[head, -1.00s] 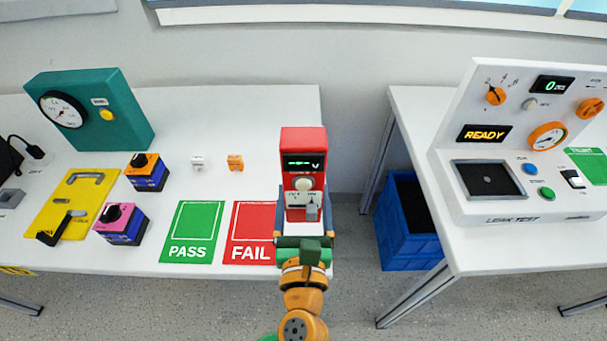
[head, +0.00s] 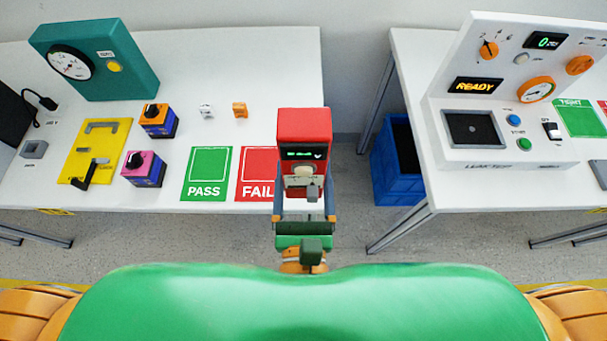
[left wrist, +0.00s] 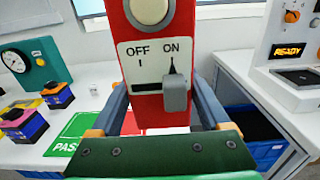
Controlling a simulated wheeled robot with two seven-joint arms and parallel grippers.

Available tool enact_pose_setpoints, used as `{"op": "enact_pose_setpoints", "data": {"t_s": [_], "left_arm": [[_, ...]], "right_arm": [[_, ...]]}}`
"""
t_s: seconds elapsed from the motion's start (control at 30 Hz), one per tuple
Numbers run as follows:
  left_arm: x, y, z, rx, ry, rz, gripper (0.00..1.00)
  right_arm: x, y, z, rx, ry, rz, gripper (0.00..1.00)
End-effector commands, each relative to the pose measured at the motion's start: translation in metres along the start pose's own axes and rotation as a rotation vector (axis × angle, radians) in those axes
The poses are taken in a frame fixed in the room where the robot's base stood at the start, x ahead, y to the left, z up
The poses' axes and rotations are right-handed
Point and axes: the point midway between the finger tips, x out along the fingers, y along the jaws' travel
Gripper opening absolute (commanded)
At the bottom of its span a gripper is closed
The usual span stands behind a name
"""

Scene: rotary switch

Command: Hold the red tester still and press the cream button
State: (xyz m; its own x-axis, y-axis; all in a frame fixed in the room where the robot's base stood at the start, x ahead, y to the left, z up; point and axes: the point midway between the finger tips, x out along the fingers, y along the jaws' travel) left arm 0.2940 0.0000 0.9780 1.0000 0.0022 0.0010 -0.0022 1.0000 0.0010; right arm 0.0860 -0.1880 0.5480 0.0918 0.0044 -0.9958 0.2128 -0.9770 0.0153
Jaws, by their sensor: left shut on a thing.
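The red tester (head: 303,122) stands upright at the right end of the left table in the head view, with a lit green display. My left gripper (head: 303,203) is shut on its lower part, one finger on each side. The cream button (head: 303,172) sits on its front below the display. In the left wrist view the button (left wrist: 150,9) is cut by the top edge; nothing touches it there. Below it, a grey lever (left wrist: 175,95) stands under ON, right of OFF. The tester's underside is hidden, so I cannot tell whether it touches the table. My right gripper is not in view.
Green PASS (head: 207,175) and red FAIL (head: 256,172) mats lie left of the tester. Two small switch boxes, a yellow plate (head: 80,150) and a teal gauge box (head: 95,62) are farther left. A blue crate (head: 400,165) and the leak-test table (head: 410,60) are right.

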Motion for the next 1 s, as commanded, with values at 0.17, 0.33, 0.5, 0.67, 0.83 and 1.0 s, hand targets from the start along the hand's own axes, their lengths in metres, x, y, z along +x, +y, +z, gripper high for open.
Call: {"op": "enact_pose_setpoints", "data": {"t_s": [0.17, 0.33, 0.5, 0.67, 0.83, 1.0], "left_arm": [[0.015, 0.0, 0.003, -0.001, -0.001, 0.001, 0.0], [0.03, 0.0, 0.002, 0.0, -0.002, 0.001, 0.0], [0.044, 0.0, 0.003, -0.002, -0.001, 0.001, 0.0], [0.058, 0.0, 0.002, 0.0, -0.002, 0.001, 0.0], [0.072, 0.0, 0.002, -0.001, -0.002, 0.001, 0.0], [0.086, 0.0, 0.002, 0.0, -0.002, 0.001, 0.0]], "right_arm": [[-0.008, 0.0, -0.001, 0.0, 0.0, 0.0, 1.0], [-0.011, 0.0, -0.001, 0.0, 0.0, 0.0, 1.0], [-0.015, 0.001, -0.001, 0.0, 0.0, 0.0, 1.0], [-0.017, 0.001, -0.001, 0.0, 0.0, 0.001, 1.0], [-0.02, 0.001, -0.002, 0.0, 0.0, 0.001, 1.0], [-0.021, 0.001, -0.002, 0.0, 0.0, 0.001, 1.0]]}}
